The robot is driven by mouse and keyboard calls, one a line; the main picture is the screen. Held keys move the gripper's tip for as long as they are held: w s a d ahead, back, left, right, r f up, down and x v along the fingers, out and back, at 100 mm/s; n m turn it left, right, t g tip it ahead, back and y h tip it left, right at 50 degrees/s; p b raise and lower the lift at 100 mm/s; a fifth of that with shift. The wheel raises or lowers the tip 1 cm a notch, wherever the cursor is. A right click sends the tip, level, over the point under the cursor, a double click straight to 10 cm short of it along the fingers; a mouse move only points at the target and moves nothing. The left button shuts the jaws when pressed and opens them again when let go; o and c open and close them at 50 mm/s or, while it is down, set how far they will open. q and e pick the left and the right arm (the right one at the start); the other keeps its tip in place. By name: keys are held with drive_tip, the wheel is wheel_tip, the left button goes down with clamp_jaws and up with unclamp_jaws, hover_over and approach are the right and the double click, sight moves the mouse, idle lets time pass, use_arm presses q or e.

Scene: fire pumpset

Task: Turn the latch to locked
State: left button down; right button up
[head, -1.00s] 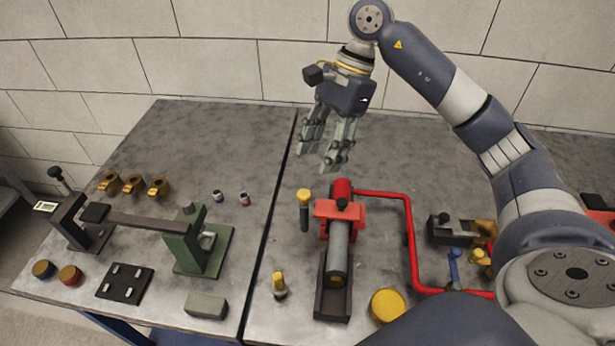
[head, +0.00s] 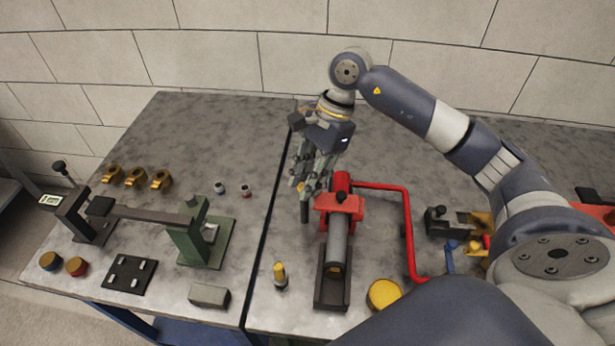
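I cannot tell for certain which part is the latch. A dark upright post (head: 304,213) with a yellow top stands left of the red pipe end. My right gripper (head: 309,184) is over this post, fingers pointing down and spread. Its fingers partly hide the yellow top, and a bit of yellow shows between them. I cannot tell whether they touch it. My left gripper is not in view.
A red pipe (head: 408,235) bends along the right. A small yellow-topped peg (head: 280,275) and a yellow disc (head: 384,294) stand in front. A green stand (head: 205,235) with a long bar is on the left. The back left of the table (head: 215,125) is clear.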

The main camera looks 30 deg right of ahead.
clamp_jaws()
